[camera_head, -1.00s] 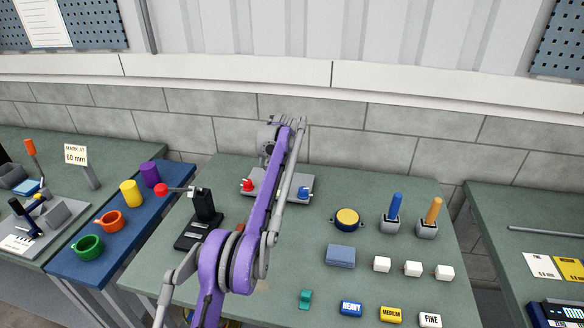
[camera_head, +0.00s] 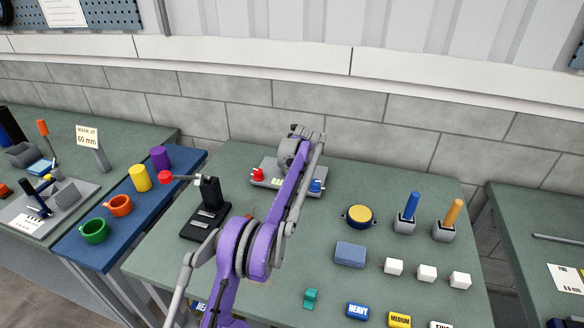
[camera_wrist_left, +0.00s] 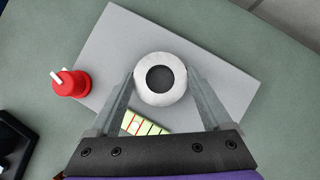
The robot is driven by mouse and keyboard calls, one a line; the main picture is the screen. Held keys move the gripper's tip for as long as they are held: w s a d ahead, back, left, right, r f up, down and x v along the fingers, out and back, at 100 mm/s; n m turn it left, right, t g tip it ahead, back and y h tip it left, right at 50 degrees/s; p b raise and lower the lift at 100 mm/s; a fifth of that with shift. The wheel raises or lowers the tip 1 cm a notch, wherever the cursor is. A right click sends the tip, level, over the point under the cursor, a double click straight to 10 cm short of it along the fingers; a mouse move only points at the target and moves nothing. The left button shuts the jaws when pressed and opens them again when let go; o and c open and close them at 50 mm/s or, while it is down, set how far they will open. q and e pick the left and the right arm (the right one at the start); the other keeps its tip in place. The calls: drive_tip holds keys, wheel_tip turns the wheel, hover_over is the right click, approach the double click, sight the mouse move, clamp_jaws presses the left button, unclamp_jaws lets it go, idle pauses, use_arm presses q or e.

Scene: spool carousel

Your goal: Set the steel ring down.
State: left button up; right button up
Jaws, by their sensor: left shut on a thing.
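My left gripper (camera_wrist_left: 160,77) is shut on the steel ring (camera_wrist_left: 140,91), a pale round ring with a dark centre held between the two fingers. In the left wrist view the ring is over a grey plate (camera_wrist_left: 120,37); I cannot tell whether it touches the plate. My right gripper is not in view.
The plate carries a red knob (camera_head: 258,174), a blue knob (camera_head: 317,185) and a green-striped label (camera_wrist_left: 143,124). A black stand with a red ball (camera_head: 209,196) is to the left. A yellow-topped round pot (camera_head: 359,217) is to the right. A block wall rises behind.

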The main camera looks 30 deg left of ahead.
use_arm(q)
drive_tip(key=shift+f, duration=0.15)
drive_tip(key=shift+f, duration=0.1)
drive_tip(key=o, duration=1.2)
drive_tip(key=shift+o, duration=0.2)
drive_tip(key=v, duration=1.2)
drive_tip(key=s+d+r+n+h, duration=0.1)
drive_tip(key=s+d+r+n, duration=0.2)
drive_tip(key=s+d+n, duration=0.6)
drive_tip(key=s+d+f+n+h, duration=0.1)
drive_tip(key=s+d+f+n, duration=0.3)
drive_tip(key=s, duration=0.7)
drive_tip(key=s+d+f+n+h, duration=0.1)
drive_tip(key=s+d+f+n, duration=0.3)
drive_tip(key=s+n, duration=0.3)
drive_tip(key=s+d+f+n+t+h, duration=0.1)
drive_tip(key=s+d+f+n, duration=0.3)
drive_tip(key=s, duration=1)
drive_tip(key=shift+s+d+f+n+h, duration=0.15)
drive_tip(key=shift+s+f+n+h, duration=0.25)
drive_tip(key=shift+n, duration=0.6)
drive_tip(key=shift+s+d+f+n, duration=0.15)
drive_tip(key=shift+s+f+n, duration=0.1)
drive_tip(key=shift+s+n, duration=0.05)
